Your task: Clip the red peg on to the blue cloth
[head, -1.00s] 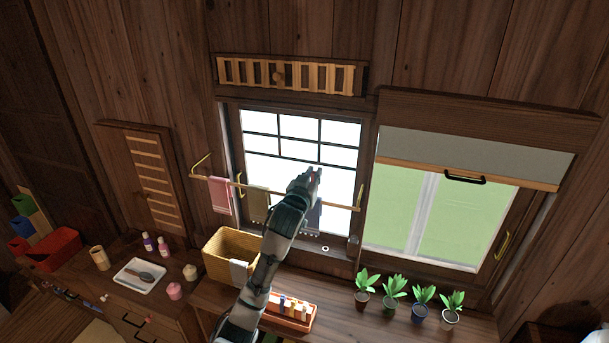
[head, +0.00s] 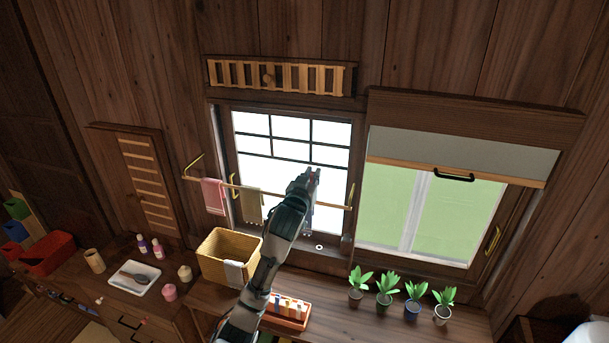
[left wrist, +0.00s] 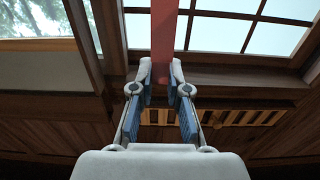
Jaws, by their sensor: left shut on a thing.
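My left gripper (head: 312,178) is up in front of the left window, near the wooden rail (head: 335,205). In the left wrist view its fingers (left wrist: 161,78) are shut on a red peg (left wrist: 163,35), which points away from the gripper. In the head view the peg is too small to make out clearly. A narrow dark greyish strip beside my arm may be the blue cloth on the rail; most of it is hidden behind my gripper and arm, and its colour is unclear. I cannot see the peg touching any cloth. My right gripper is out of view.
A pink cloth (head: 213,196) and an olive cloth (head: 250,206) hang on the rail's left part. Below are a wicker basket (head: 225,262), an orange tray (head: 298,325) of pegs, and several potted plants (head: 384,290). A slatted panel (head: 352,82) is above the window.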

